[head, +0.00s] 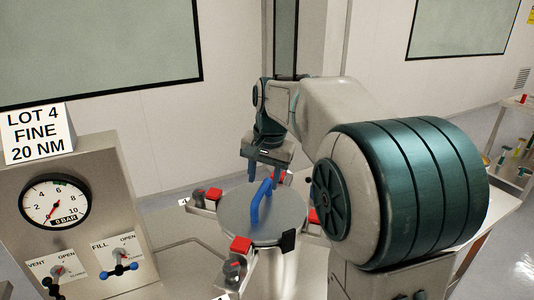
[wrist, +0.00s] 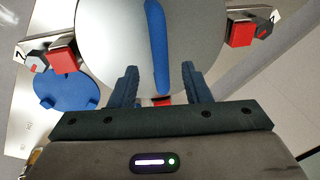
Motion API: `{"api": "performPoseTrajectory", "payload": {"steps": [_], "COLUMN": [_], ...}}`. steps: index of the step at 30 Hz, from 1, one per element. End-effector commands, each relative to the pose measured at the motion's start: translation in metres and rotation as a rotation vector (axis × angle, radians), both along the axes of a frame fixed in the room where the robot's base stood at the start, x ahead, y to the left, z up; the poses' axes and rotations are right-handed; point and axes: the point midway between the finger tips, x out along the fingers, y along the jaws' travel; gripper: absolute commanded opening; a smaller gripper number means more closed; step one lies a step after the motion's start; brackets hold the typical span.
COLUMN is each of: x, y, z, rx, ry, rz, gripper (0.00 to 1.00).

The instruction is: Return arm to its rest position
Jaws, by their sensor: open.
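My gripper (head: 266,168) hangs from my arm over the round metal lid of the vessel (head: 285,222) in the head view. In the wrist view its two dark blue fingers (wrist: 160,85) are apart, with nothing held between them. The lid's blue bar handle (head: 262,200) stands just below the fingers. In the wrist view the handle (wrist: 157,45) runs up the lid ahead of the gap between the fingertips. I cannot tell how far the fingers are from the handle.
Red-capped clamps (head: 241,246) surround the lid. A shelf (head: 515,150) with small items is at far right.

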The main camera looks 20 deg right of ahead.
Motion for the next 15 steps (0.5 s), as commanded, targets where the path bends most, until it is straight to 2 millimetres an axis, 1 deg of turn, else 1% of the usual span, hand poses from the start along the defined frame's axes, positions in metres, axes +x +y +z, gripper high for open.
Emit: {"api": "performPoseTrajectory", "payload": {"steps": [1, 6, 10, 15], "x": [-0.001, -0.007, -0.01, -0.014], "y": [-0.001, -0.003, -0.005, -0.005], "z": [0.014, 0.051, 0.072, 0.084], "rx": [0.001, 0.001, 0.0, 0.001], "ry": [-0.006, -0.006, -0.005, -0.004], "rz": [0.0, -0.001, -0.001, 0.001], "gripper": [0.43, 0.43, 0.43, 0.43]}}
